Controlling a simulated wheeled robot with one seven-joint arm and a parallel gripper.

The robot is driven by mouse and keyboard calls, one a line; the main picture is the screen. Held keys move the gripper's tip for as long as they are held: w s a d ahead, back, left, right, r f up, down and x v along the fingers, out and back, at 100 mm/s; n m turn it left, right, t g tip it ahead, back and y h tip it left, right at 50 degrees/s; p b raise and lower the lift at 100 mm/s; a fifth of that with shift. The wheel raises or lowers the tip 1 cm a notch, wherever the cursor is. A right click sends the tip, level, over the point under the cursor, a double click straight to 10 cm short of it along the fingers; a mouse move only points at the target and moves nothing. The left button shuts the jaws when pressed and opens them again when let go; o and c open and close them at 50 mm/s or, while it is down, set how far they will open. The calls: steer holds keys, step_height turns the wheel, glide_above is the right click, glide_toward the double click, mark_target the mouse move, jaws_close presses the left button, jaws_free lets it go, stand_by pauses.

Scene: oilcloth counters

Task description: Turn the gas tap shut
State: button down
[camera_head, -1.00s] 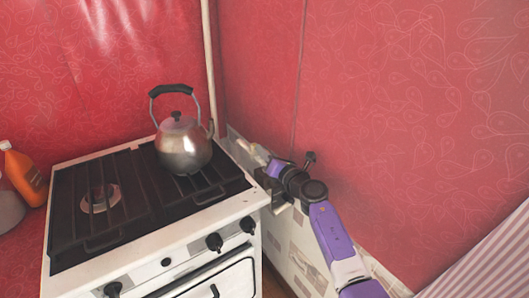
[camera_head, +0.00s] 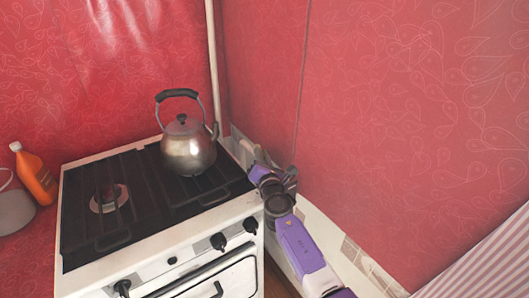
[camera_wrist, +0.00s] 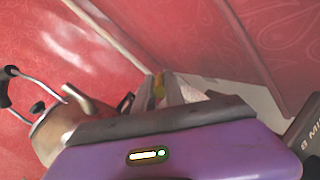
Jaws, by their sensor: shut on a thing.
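The gas tap shows in the wrist view as a small yellow piece (camera_wrist: 159,90) near the lower end of the pale pipe (camera_wrist: 112,30). My gripper (camera_wrist: 170,90) is shut around it, with the dark gripper body across the foreground. In the head view my gripper (camera_head: 256,157) reaches into the narrow gap between the stove and the right wall. The tap cannot be made out there, and its exact handle angle is hidden by the fingers.
The white stove (camera_head: 160,250) stands just left of my arm. A metal kettle (camera_head: 188,152) sits on its back right, close to my gripper. An orange bottle (camera_head: 36,178) and a grey pot (camera_head: 14,212) stand far left. The red wall (camera_head: 400,130) closes the right side.

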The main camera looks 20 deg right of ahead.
steer(key=shift+a+m+h, duration=0.2)
steer(key=shift+m+h, duration=0.1)
steer(key=shift+h, duration=0.4)
steer(key=c, duration=1.4)
jaws_free()
steer(key=s+a+p, duration=0.1)
steer(key=s+p, duration=0.2)
steer(key=s, duration=0.4)
steer(key=shift+s, duration=0.4)
